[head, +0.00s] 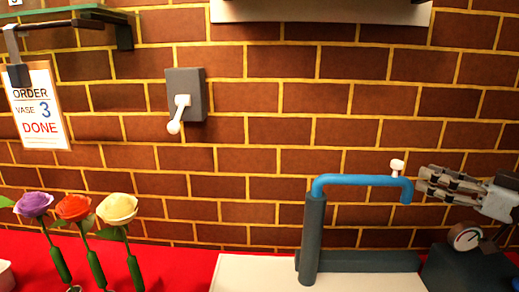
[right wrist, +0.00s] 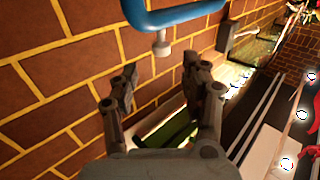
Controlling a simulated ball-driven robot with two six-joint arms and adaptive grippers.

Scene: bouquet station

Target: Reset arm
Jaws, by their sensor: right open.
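My right gripper (head: 424,184) is at the right of the head view, pointing left. It is open, with its fingertips just right of the downturned end of a blue pipe (head: 352,180). The right wrist view shows the two fingers of the right gripper (right wrist: 160,80) spread apart with nothing between them. In that view the blue pipe (right wrist: 178,14) with its pale knob (right wrist: 162,46) lies ahead, beyond the fingertips. I cannot tell whether the gripper touches the pipe. My left gripper is not in view.
The pipe rises from a dark post (head: 311,240) beside a white surface (head: 250,272). A purple rose (head: 34,204), a red rose (head: 73,206) and a cream rose (head: 117,208) stand at left over a red surface. A lever box (head: 190,85) and order card (head: 38,112) hang against the brick wall.

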